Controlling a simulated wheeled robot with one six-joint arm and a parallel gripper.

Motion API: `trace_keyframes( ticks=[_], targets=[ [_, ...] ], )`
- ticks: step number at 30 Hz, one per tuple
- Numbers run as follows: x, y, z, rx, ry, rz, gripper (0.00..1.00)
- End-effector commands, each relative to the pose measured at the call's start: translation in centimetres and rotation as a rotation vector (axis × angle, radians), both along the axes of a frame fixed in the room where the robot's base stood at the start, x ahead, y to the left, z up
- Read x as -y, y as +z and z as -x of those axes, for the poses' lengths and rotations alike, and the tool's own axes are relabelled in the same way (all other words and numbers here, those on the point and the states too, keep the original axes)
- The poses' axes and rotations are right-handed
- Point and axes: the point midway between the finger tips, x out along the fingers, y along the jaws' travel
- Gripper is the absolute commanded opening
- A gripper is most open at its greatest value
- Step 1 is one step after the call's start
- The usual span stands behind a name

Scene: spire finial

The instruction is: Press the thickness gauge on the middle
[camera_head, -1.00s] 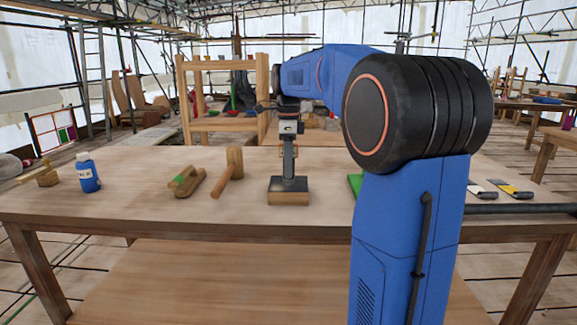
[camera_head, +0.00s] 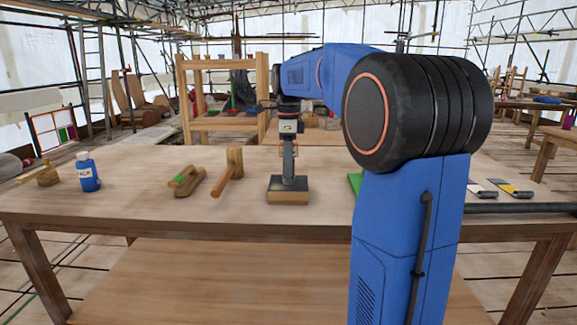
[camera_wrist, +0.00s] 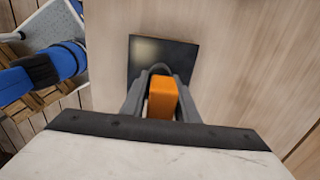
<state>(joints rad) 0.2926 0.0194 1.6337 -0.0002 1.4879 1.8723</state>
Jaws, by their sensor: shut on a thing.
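A dark square plate (camera_head: 275,184) lies on a pale wooden block (camera_head: 288,199) near the table's front edge. It also shows in the wrist view (camera_wrist: 146,49), directly beyond my fingers. My gripper (camera_head: 289,164) points straight down over the plate. In the wrist view its grey fingers (camera_wrist: 160,82) are shut on an orange piece, which I take to be the thickness gauge (camera_wrist: 162,98). The gauge's lower end is hidden by the fingers. I cannot tell whether it touches the plate.
On the wooden table (camera_head: 130,190) stand a blue bottle (camera_head: 88,172), a wooden tool with a green part (camera_head: 187,181) and a mallet (camera_head: 231,172). A green item (camera_head: 354,183) is partly hidden by my arm. Flat-bladed tools (camera_head: 500,189) and a dark bar (camera_head: 515,208) lie at right.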

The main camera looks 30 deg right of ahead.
Motion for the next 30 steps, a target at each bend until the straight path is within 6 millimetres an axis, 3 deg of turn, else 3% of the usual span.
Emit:
trace_keyframes(
  ticks=[8,30],
  targets=[
    [0.0,0.3,0.0,-0.001,0.000,-0.001,0.00],
    [0.0,4.8,0.0,0.000,0.000,0.000,0.00]
  ],
)
